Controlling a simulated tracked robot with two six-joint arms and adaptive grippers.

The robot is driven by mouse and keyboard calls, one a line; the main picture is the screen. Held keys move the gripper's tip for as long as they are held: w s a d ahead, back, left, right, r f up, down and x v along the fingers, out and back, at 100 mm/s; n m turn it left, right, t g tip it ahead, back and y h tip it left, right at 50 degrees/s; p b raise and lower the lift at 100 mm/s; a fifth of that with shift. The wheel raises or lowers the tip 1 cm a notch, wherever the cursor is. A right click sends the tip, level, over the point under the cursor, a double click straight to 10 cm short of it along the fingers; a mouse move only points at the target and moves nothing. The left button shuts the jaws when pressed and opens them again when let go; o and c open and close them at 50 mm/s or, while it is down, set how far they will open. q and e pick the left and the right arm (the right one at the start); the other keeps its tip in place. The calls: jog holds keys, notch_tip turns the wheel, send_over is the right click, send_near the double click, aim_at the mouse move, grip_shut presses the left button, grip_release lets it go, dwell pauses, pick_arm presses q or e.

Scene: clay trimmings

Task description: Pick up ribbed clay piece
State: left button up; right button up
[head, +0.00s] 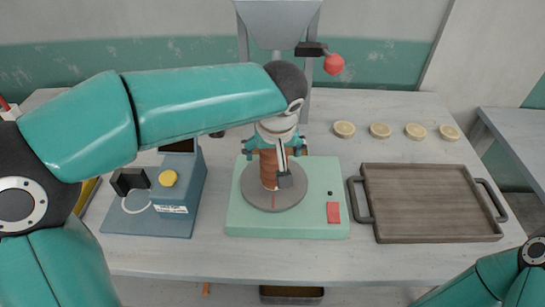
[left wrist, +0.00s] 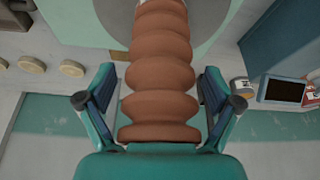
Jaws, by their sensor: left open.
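The ribbed clay piece (head: 268,168) is a reddish-brown stacked form standing upright on a round grey turntable (head: 290,197) on a pale green base. It fills the middle of the left wrist view (left wrist: 160,75). My left gripper (head: 285,160) is at the clay piece in the head view and partly covers it. In the left wrist view its fingers (left wrist: 160,103) are open, one on each side of the clay, with gaps showing between them and it. Only part of my right arm shows at the lower right of the head view; its gripper is out of view.
A wooden tray (head: 432,203) with dark handles lies to the right. Several round pale discs (head: 380,130) sit in a row behind it. A blue device with a yellow button (head: 168,178) stands at left. A grey hopper (head: 278,22) with a red-knobbed lever (head: 333,64) rises behind.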

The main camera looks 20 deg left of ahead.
pick_arm(q)
jog(key=shift+c, duration=0.3)
jog(key=shift+s, duration=0.15)
jog(key=c, duration=1.5)
